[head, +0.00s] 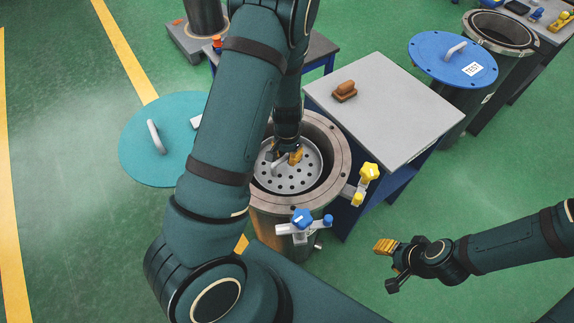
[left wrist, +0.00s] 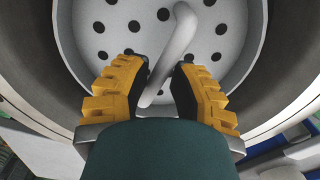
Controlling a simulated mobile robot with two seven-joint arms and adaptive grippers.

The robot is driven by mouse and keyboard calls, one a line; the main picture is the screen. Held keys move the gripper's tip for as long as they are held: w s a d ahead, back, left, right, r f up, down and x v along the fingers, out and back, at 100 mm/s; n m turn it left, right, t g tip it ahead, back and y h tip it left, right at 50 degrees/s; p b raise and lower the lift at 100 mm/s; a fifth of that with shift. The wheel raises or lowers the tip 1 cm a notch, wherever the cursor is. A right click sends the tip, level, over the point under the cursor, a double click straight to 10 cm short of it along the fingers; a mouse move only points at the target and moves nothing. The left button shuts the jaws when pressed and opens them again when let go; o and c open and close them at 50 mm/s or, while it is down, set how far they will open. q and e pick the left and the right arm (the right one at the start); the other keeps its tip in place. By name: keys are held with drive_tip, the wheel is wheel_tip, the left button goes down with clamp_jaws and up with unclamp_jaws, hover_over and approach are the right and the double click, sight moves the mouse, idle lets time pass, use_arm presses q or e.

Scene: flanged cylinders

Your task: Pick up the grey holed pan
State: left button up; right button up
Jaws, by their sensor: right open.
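The grey holed pan (head: 300,178) sits inside the open flanged cylinder (head: 340,150) in the middle of the head view. It also shows in the left wrist view (left wrist: 110,25), with its pale curved handle (left wrist: 178,45) rising from it. My left gripper (head: 287,159) is down inside the cylinder mouth at the pan's handle. In the left wrist view its yellow fingers (left wrist: 158,75) are apart, one on each side of the handle, with gaps visible. My right gripper (head: 388,266) is open and empty, low on the right above the floor.
A grey-topped table (head: 400,110) with a brown-handled block (head: 344,92) stands right of the cylinder. Blue and yellow knobbed clamps (head: 302,219) stick out from its rim. A teal lid (head: 150,165) is at left; a blue lid (head: 440,58) is at upper right.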

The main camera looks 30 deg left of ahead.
sight(287, 156)
use_arm(q)
clamp_jaws()
drive_tip(key=shift+r, duration=0.1)
drive_tip(key=shift+r+p, duration=1.75)
drive_tip(key=shift+r, duration=0.2)
